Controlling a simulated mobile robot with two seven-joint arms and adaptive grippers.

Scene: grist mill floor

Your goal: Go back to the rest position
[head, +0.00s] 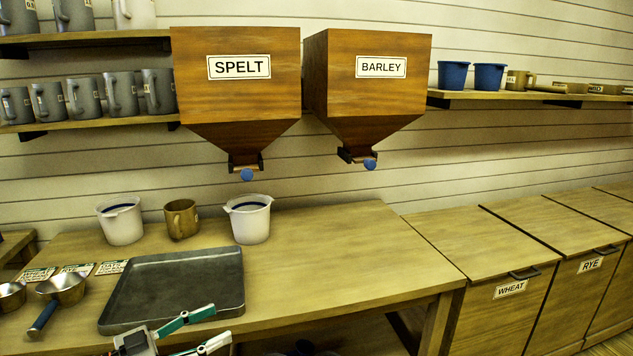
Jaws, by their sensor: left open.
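My left gripper (219,325) shows at the bottom of the head view, in front of the near right corner of the dark metal tray (170,295). Its two teal and pale fingers are spread apart, with nothing between them. Only the fingers and part of the gripper body show; the rest is cut off by the lower picture edge. I do not see my right gripper.
The wooden table (350,245) holds two white buckets (121,222) (249,222), a brown mug (181,219) and metal scoops (62,289). Spelt (238,75) and barley (367,75) hoppers hang above. Wheat (500,310) and rye (590,285) bins stand right. The table's right part is clear.

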